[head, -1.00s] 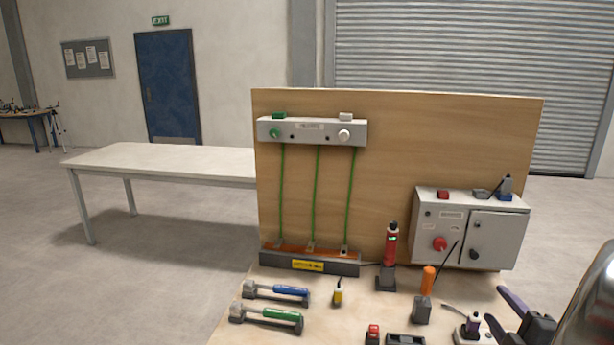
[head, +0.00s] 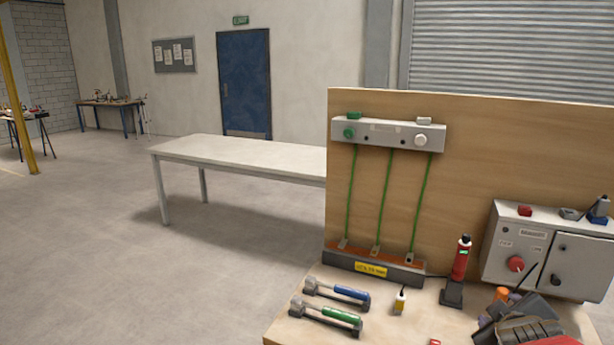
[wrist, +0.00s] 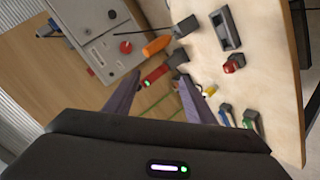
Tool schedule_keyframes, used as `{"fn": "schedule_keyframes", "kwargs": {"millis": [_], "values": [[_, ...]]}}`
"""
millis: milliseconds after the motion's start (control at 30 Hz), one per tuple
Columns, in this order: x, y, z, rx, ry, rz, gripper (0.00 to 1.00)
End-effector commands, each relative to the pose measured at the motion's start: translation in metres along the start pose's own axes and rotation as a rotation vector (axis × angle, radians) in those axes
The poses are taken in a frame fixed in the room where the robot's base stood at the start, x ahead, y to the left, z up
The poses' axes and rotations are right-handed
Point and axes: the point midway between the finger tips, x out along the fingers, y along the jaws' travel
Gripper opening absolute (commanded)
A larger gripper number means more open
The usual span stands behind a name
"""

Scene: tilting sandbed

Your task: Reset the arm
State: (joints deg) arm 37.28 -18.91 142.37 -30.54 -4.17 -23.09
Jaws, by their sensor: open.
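My gripper (head: 497,320) is at the lower right of the head view, above the right part of the wooden workbench (head: 290,330). It partly covers the orange-handled tool there. In the wrist view my gripper (wrist: 160,82) shows two purple fingers spread apart, with nothing held between them. Beyond the fingers are the red tool (wrist: 155,74) in its stand and the orange-handled tool (wrist: 157,46). My arm's links are mostly out of view.
A grey control box (head: 548,252) stands at the right by the upright board (head: 470,140). Blue-handled (head: 340,291) and green-handled (head: 330,314) tools lie at the front left. A small yellow item (head: 400,301) and a red tool (head: 461,262) stand nearby. A bare table (head: 240,152) stands behind left.

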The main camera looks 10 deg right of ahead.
Motion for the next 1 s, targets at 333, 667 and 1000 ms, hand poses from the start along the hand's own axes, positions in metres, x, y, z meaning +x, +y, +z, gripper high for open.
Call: {"fn": "schedule_keyframes", "kwargs": {"millis": [333, 667, 1000], "values": [[-0.062, -0.075, -0.041, 0.212, -0.076, -0.189, 0.50], [-0.144, -0.157, -0.056, 0.373, -0.185, -0.432, 0.50], [-0.214, -0.211, -0.052, 0.433, -0.292, -0.620, 0.50]]}}
